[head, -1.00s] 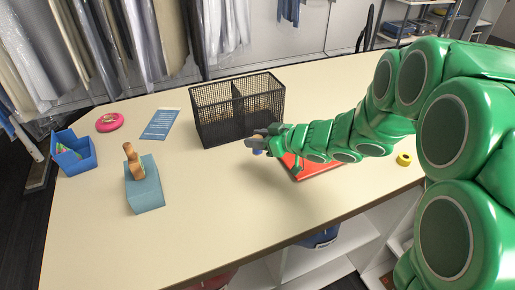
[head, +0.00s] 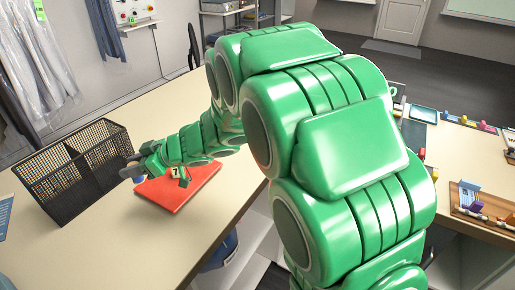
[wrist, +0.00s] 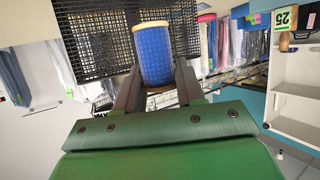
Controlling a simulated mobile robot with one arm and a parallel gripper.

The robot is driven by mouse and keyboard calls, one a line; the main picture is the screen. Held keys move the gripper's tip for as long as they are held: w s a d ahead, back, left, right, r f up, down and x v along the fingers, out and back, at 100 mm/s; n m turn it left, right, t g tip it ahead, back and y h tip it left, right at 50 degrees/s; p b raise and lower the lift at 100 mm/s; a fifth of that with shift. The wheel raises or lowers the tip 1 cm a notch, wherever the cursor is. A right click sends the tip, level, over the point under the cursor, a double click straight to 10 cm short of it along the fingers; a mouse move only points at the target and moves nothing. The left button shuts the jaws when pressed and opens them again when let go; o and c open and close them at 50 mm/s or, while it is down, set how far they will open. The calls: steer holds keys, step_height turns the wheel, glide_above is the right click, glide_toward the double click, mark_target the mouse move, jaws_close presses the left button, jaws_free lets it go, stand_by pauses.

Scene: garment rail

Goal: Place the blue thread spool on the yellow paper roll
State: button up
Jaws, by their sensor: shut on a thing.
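The blue thread spool (wrist: 155,52) stands out between the fingers of my gripper (wrist: 157,84) in the wrist view, with pale rims at its ends. My gripper is shut on it. In the head view, my gripper (head: 131,171) holds the spool (head: 139,180) above the table, between the black mesh organizer and the red flat item. Only a small part of the spool shows there. I do not see the yellow paper roll in either current view; my arm covers part of the table.
The black mesh organizer (head: 45,188) stands left of my gripper. A red flat item (head: 185,192) lies on the table (head: 110,245) under my forearm. At the right, another surface holds a wooden tray (head: 462,208) and several small items.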

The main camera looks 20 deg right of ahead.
steer(key=w+d+r+m+t+h, duration=0.1)
steer(key=d+r+m+t+h, duration=0.15)
steer(key=d, duration=1.65)
steer(key=w+d+r+m+t+h, duration=0.1)
steer(key=w+d+r+m+t, duration=0.15)
steer(key=d, duration=1.65)
steer(key=shift+m+t, duration=0.3)
steer(key=shift+m, duration=0.1)
steer(key=shift+w+d+f, duration=0.2)
steer(key=shift+w+f, duration=1.5)
steer(key=shift+w, duration=0.45)
steer(key=shift+w+d+f, duration=0.15)
steer(key=shift+w+f, duration=1.55)
steer(key=shift+w, duration=0.45)
steer(key=shift+w+d+f, duration=0.2)
steer(key=shift+w+f, duration=1.5)
steer(key=shift+w, duration=0.45)
steer(key=shift+w+f, duration=0.1)
steer(key=shift+f, duration=1.55)
steer(key=o, duration=1)
steer(key=shift+f, duration=0.1)
steer(key=shift+o, duration=0.2)
